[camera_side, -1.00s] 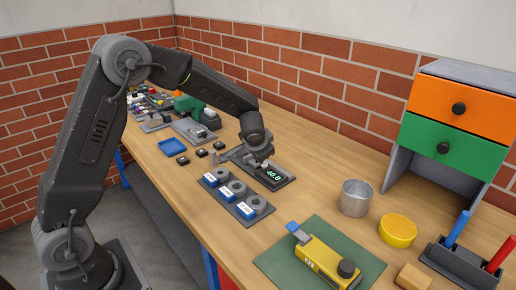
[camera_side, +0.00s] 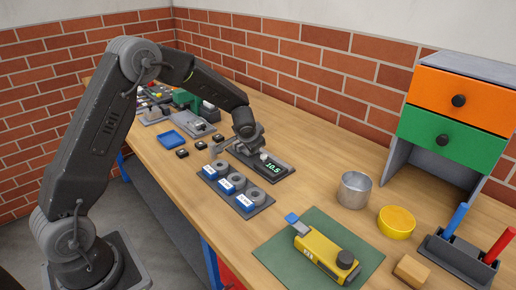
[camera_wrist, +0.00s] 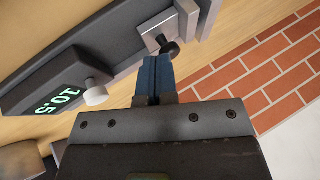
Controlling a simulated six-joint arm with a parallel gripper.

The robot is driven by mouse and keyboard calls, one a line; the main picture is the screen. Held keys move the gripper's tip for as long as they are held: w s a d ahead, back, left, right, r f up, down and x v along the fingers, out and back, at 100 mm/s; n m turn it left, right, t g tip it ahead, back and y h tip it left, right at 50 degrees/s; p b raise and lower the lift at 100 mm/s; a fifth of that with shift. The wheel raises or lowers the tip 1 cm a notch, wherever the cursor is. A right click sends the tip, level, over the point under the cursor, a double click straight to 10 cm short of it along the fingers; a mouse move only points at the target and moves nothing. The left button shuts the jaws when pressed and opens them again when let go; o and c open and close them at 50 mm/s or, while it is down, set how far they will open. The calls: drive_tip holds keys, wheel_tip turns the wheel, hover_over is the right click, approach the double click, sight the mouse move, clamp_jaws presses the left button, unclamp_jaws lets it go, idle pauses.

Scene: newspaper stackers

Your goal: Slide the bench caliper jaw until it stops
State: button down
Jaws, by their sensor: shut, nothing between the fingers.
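The bench caliper (camera_side: 282,175) lies on the bench in the side view, and its green display reads 10.5. In the wrist view the display housing (camera_wrist: 40,100) is at the left with a pale round knob (camera_wrist: 96,92) on its side. A silver jaw block (camera_wrist: 165,32) with a dark knob shows at the top. My gripper (camera_side: 250,146) is low over the far-left part of the caliper. In the wrist view its blue fingertips (camera_wrist: 153,65) are together and empty, close to the jaw block. Whether they touch the jaw is unclear.
A grey tray (camera_side: 238,187) with blue blocks and grey rings lies just in front. Small black blocks (camera_side: 199,145) and a blue tray (camera_side: 172,138) are to the left. A metal cup (camera_side: 354,190) and a yellow tool (camera_side: 325,253) on a green mat stand to the right.

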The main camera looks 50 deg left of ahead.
drive_tip(key=shift+a, duration=0.3)
drive_tip(key=d+f+v, duration=0.1)
drive_tip(key=v, duration=0.9)
drive_tip(key=x, duration=0.9)
drive_tip(key=shift+w+a+f, duration=0.15)
drive_tip(key=shift+a, duration=0.15)
